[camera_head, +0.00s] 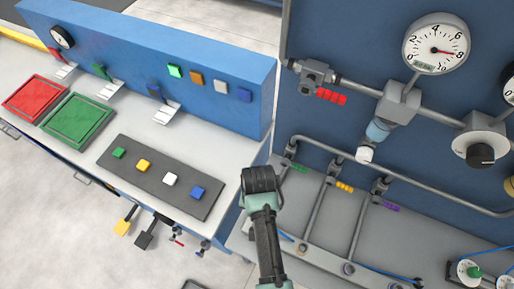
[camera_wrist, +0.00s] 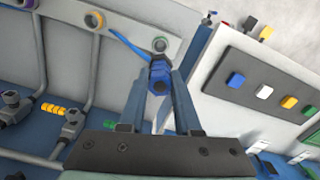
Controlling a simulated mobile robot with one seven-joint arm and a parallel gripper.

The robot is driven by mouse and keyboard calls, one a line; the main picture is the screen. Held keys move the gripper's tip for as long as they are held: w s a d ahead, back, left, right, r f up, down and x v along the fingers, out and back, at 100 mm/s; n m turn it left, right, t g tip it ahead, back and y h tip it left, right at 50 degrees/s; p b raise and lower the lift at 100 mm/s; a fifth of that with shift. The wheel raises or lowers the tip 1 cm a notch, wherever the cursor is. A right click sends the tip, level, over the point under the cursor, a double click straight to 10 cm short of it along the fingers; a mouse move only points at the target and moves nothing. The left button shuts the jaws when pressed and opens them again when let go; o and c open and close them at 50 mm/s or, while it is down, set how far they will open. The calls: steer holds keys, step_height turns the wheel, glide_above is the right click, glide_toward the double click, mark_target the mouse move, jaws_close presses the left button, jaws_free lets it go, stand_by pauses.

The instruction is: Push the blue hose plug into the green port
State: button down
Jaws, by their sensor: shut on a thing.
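My gripper (camera_wrist: 159,72) is shut on the blue hose plug (camera_wrist: 158,78) in the wrist view. The plug sits between the fingertips, and a thin blue hose (camera_wrist: 124,48) runs from it up and to the left. A pale strip with round ports (camera_wrist: 135,28) lies beyond the fingertips. One port has an orange ring (camera_wrist: 93,20), and a grey round port (camera_wrist: 160,44) shows just above the plug. I cannot tell which port is green, or whether the plug touches one. In the head view my arm hides the gripper and plug.
Pipes with valves and green (camera_head: 299,168), yellow (camera_head: 344,187) and purple tags (camera_head: 391,207) stand right of my arm. A gauge (camera_head: 436,43) is on the blue panel above. At left is a bench with a dark button plate (camera_head: 145,178) and red and green trays.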

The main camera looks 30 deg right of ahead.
step_height(320, 180, down, 8)
steer(key=b, duration=0.7)
steer(key=shift+r, duration=0.15)
steer(key=shift+f+b, duration=1.05)
steer(key=shift+f, duration=0.6)
stand_by(0.4)
steer(key=c, duration=0.5)
jaws_free()
step_height(320, 180, up, 13)
steer(key=shift+r, duration=0.1)
